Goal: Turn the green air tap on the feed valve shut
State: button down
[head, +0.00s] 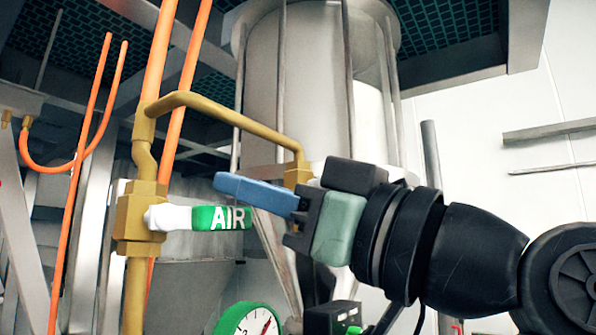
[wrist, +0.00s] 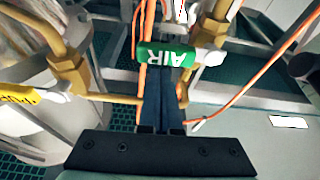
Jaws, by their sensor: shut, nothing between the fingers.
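The green air tap (head: 222,218) is a lever with white "AIR" lettering on a white stem. It points right from the brass feed valve (head: 140,215), crosswise to the upright brass pipe. In the wrist view the green lever (wrist: 167,55) shows upside down at top centre, in front of the fingertips' far end. My gripper (head: 222,183) has blue fingers, shut and empty. In the head view they lie just above the lever, pointing left. I cannot tell whether they touch it.
A brass branch pipe (head: 230,117) arches over my fingers. Orange hoses (head: 158,60) run upright near the valve. A grey hopper (head: 300,80) stands behind. A green-rimmed gauge (head: 248,320) sits below. A yellow lettered handle (wrist: 18,96) shows at left in the wrist view.

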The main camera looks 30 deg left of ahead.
jog(key=shift+w+f, duration=0.2)
jog(key=shift+f, duration=0.2)
jog(key=shift+s, duration=0.1)
jog(key=f+b, duration=0.1)
jog(key=b, duration=0.2)
jog(key=shift+f, duration=0.3)
